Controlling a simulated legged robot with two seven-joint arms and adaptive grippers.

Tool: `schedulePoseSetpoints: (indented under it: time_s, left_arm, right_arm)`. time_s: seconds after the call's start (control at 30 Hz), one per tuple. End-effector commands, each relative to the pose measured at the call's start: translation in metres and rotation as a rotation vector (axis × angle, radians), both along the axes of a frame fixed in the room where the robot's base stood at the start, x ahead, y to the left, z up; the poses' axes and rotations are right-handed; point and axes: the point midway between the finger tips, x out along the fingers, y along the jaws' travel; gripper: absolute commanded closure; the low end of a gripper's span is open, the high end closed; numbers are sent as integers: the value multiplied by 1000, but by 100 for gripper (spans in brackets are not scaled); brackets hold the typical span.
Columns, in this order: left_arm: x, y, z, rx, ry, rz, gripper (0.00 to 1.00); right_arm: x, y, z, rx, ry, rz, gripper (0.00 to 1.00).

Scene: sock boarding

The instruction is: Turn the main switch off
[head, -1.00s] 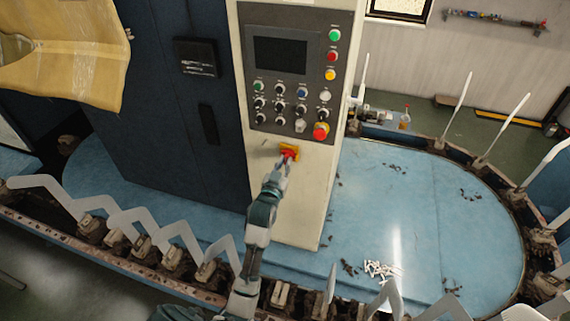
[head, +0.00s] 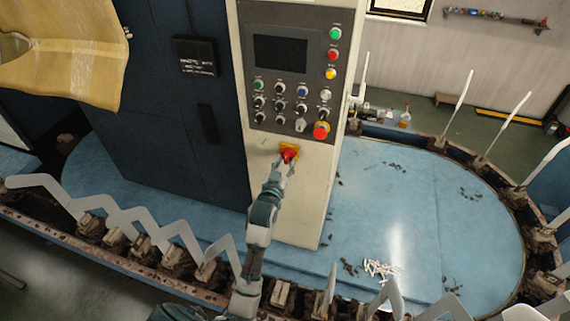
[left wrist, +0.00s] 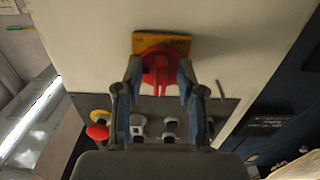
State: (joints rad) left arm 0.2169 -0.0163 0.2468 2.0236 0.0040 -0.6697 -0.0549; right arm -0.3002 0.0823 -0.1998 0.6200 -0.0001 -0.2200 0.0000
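The main switch is a red rotary knob (head: 289,153) on a yellow plate (head: 281,146), low on the cream control column below the button panel. My left gripper (head: 283,166) is at the switch. In the left wrist view its fingers (left wrist: 160,80) are spread, one on each side of the knob, with visible gaps to the central ridge. Whether they touch the knob's rim is unclear. My right gripper is out of view.
The button panel (head: 290,69) above has a dark screen (head: 281,53), several buttons and a red emergency knob (head: 321,130) on yellow. A blue oval table (head: 420,190) surrounds the column, edged by white sock forms (head: 180,232). A dark cabinet (head: 185,120) stands left.

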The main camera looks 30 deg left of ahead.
Motion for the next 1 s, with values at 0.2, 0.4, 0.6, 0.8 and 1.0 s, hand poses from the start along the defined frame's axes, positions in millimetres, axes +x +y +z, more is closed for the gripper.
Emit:
schedulePoseSetpoints:
  time_s: [0.2,0.4,0.6,0.8,1.0]
  left_arm:
    - [-6,-1,2,2,-5,1,61]
    - [-41,-10,1,2,-1,0,61]
    - [-84,-20,0,1,0,0,61]
    - [-109,-26,-1,-1,3,0,61]
    - [-114,-27,-1,0,2,0,61]
  right_arm:
    - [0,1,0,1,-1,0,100]
    - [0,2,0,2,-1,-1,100]
    - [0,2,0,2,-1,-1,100]
    - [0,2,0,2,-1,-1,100]
    - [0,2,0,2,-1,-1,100]
